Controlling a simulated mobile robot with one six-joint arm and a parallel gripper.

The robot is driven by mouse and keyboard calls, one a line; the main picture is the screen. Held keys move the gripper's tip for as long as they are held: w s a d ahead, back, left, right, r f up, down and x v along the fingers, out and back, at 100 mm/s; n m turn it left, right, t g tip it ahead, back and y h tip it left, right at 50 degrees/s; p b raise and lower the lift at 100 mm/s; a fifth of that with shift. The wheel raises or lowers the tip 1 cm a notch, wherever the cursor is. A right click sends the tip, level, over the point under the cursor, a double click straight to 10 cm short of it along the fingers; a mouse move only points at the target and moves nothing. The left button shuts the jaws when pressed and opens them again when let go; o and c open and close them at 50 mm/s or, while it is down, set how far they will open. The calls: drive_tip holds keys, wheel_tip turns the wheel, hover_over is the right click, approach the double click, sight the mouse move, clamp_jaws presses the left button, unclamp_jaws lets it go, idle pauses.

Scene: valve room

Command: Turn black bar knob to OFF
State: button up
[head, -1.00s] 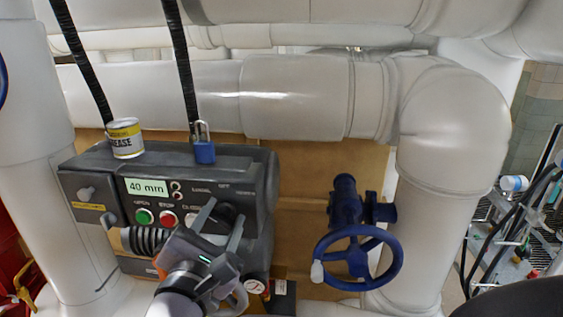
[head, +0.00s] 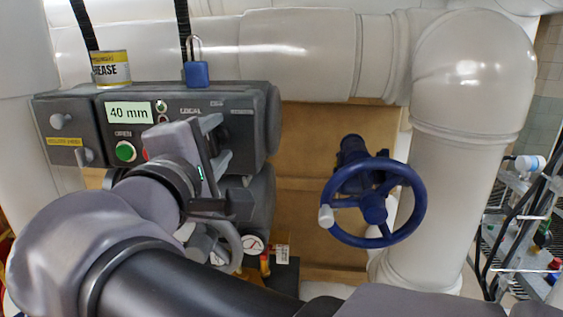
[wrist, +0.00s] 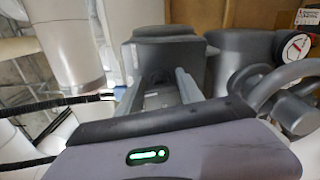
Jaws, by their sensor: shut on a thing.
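The dark grey control box (head: 258,125) carries a row of labels, LOCAL, OFF and a third too small to read, at its upper right. My gripper (head: 216,143) is at the box's front below these labels, its fingers pointing at the panel. The black bar knob is hidden by my gripper in the head view. In the wrist view my gripper's two fingers (wrist: 160,88) reach the box on either side of a dark part that appears to be the knob (wrist: 160,76). The gripper is shut on it. Which label the knob points at cannot be seen.
A grease can (head: 111,69) and a blue padlock (head: 196,73) are on top of the box. A green button (head: 125,151) is left of my gripper. A blue handwheel (head: 373,208) stands to the right, before white pipes (head: 465,75). A gauge (head: 253,244) is below.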

drive_tip(key=shift+f+m+b, duration=0.1)
drive_tip(key=shift+m+b, duration=0.7)
drive_tip(key=shift+b, duration=0.25)
drive_tip(key=o, duration=1.4)
